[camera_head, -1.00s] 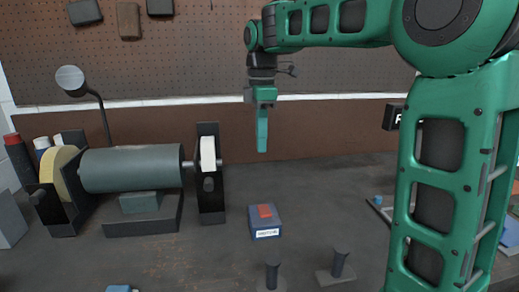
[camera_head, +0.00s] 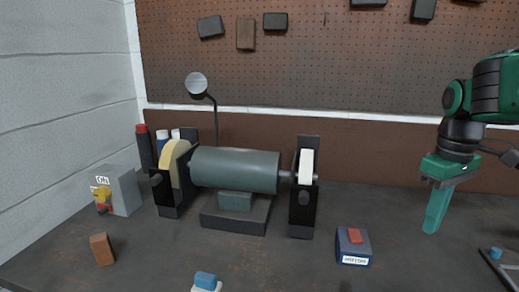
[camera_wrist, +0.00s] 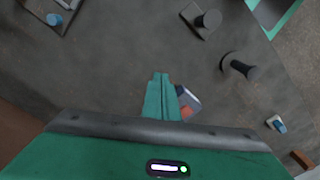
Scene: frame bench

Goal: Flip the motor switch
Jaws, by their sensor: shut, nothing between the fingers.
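A small blue box with a red rocker switch (camera_head: 354,237) and a white label sits on the bench, in front of the grinder's right end. The label looks like it reads MOTOR but is small. My gripper (camera_head: 431,230) is shut and empty, pointing down to the right of the blue box and apart from it. In the wrist view, its closed fingers (camera_wrist: 160,78) partly cover the blue box, whose red rocker (camera_wrist: 186,113) shows just right of them. Which way the rocker is tipped I cannot tell.
A bench grinder (camera_head: 235,170) stands left of the blue box. A grey box (camera_head: 125,191) with an "On" sign and a yellow-red part is at far left. A brown block (camera_head: 102,249) and a blue-topped piece (camera_head: 205,281) lie in front. Dark posts (camera_wrist: 208,20) stand near the gripper.

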